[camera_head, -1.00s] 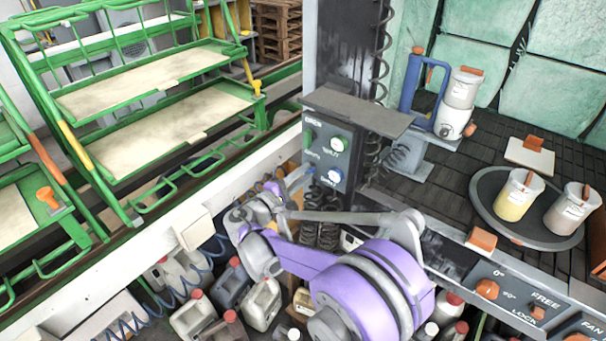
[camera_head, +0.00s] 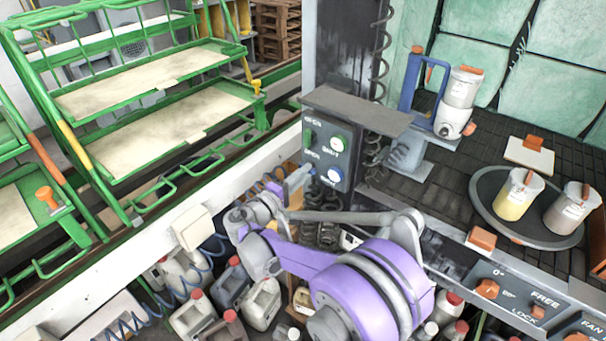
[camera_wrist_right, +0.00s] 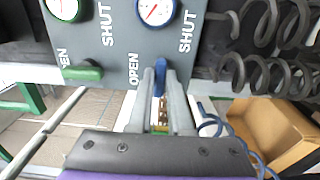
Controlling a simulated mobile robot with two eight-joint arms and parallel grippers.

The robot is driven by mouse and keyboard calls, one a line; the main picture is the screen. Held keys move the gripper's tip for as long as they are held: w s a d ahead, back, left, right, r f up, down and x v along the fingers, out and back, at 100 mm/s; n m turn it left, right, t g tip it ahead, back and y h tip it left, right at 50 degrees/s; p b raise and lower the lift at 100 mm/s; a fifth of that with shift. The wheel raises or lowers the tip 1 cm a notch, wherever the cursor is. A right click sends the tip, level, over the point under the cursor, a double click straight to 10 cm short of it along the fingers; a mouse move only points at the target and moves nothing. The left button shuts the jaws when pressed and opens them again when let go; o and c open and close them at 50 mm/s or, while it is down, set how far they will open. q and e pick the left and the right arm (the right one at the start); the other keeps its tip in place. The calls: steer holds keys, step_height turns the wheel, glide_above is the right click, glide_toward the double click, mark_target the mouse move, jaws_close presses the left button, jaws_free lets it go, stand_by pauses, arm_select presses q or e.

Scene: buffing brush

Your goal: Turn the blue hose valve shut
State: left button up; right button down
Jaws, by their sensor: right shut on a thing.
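The control panel (camera_head: 322,160) on the grey post carries a green-rimmed gauge and, below it, a blue-rimmed gauge (camera_head: 334,176). In the right wrist view the blue valve handle (camera_wrist_right: 160,68) sits between the two grey fingers of my right gripper (camera_wrist_right: 162,82), beside the word OPEN and below the blue-rimmed gauge. The gripper is shut on the handle and hides part of it. In the head view my right gripper (camera_head: 298,181) reaches the panel's lower left edge. The handle is hard to make out there. My left gripper is not in view.
A green valve handle (camera_wrist_right: 83,72) lies close by on the same panel. Black coiled hoses (camera_wrist_right: 260,65) hang right of it. A grey shelf (camera_head: 357,110) juts out above. Several jugs (camera_head: 262,303) stand below my right arm. The dark worktop holds containers (camera_head: 518,193).

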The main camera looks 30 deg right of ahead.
steer(key=c, duration=0.8)
jaws_free()
steer(key=shift+c, duration=0.2)
steer(key=v, duration=1.1)
steer(key=shift+d, duration=0.15)
steer(key=s+d+f+g+y+p, duration=0.1)
steer(key=s+d+y, duration=0.1)
steer(key=s+y, duration=0.25)
steer(key=s+d+f+g+y+p, duration=0.1)
steer(key=s+d+f+y+p, duration=0.15)
steer(key=s, duration=0.35)
steer(key=s+a+m+y+p, duration=0.1)
steer(key=s+a+m+y, duration=0.1)
steer(key=s+a+y, duration=0.2)
steer(key=s+a+f+m+y+p, duration=0.1)
steer(key=s+a+m+y+p, duration=0.1)
steer(key=s+a+y, duration=0.3)
steer(key=s, duration=0.4)
steer(key=shift+s+f+t+y, duration=0.2)
steer(key=shift+f+t+y, duration=0.1)
